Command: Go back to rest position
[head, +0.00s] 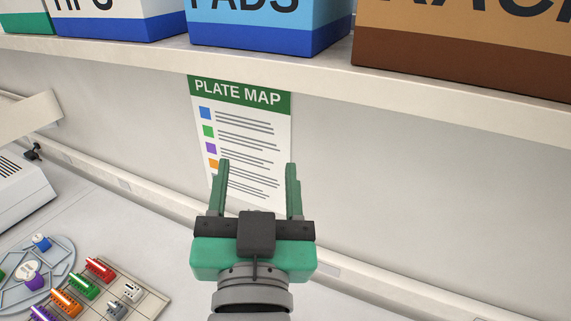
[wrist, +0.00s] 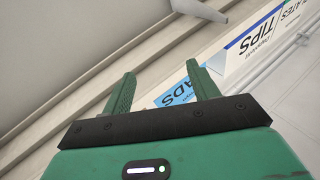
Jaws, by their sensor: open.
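My gripper (head: 257,172) is green with a dark crossbar and is raised in front of the back wall. Its two fingers stand wide apart with nothing between them. In the head view the fingers overlap the lower part of the plate map poster (head: 240,120). In the wrist view my gripper (wrist: 162,85) is also open and empty, with the wall and the underside of a shelf behind it.
A shelf (head: 300,72) with a blue-and-white box (head: 150,24), a pads box (head: 265,25) and a brown box (head: 470,45) runs above. At lower left, a round tray (head: 62,255) sits near a board with coloured pieces, including a red one (head: 100,269). A white device (head: 22,190) stands at far left.

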